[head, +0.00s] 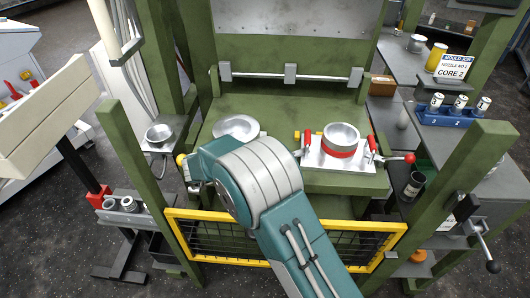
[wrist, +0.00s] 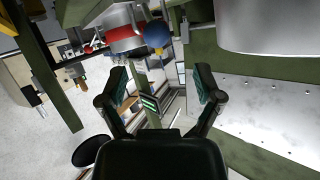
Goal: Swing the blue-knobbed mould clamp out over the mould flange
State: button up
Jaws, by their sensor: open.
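The blue knob (wrist: 157,36) of the mould clamp shows at the top middle of the wrist view, beside a silver cylinder with a red band (wrist: 122,33). The clamp's arm is mostly hidden, so I cannot tell its angle. My gripper (wrist: 160,78) is open and empty, its dark fingers spread below the knob in the picture, apart from it. In the head view, my teal arm hides the gripper, and I cannot make out the blue knob. A silver mould (head: 341,137) with a red band sits on a white plate (head: 313,157) with red-handled clamps beside it.
A silver dish (head: 236,126) lies left of the plate on the green press. A yellow-framed guard (head: 340,228) spans the front, between green posts (head: 146,185). A blue rack (head: 445,117) stands right. In the wrist view, a large silver cylinder (wrist: 270,25) hangs over a riveted plate (wrist: 265,110).

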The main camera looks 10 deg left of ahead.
jog(key=v, duration=0.3)
